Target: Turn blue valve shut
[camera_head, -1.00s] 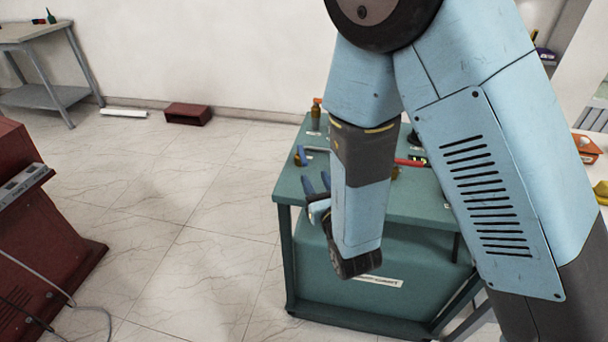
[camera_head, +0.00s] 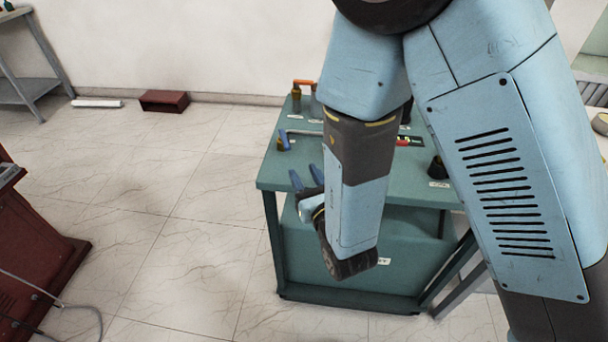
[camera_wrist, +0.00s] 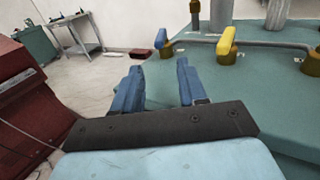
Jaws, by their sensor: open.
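The blue valve (camera_wrist: 161,39) has a blue handle on a brass-coloured body. It stands near the left edge of the green bench top in the wrist view, and also shows at the bench's left edge in the head view (camera_head: 284,137). My gripper (camera_wrist: 157,84) is open and empty, with its two blue fingers apart. The valve lies beyond the fingertips, not between them. In the head view my gripper (camera_head: 306,180) is by the bench's left front side, nearer than the valve. My arm hides part of the bench top.
A yellow-handled valve (camera_wrist: 226,44) sits right of the blue one, with a grey pipe between. An orange-handled valve (camera_head: 297,93) stands at the bench's back. A dark red cabinet (camera_head: 35,245) stands left. Floor between cabinet and bench is clear.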

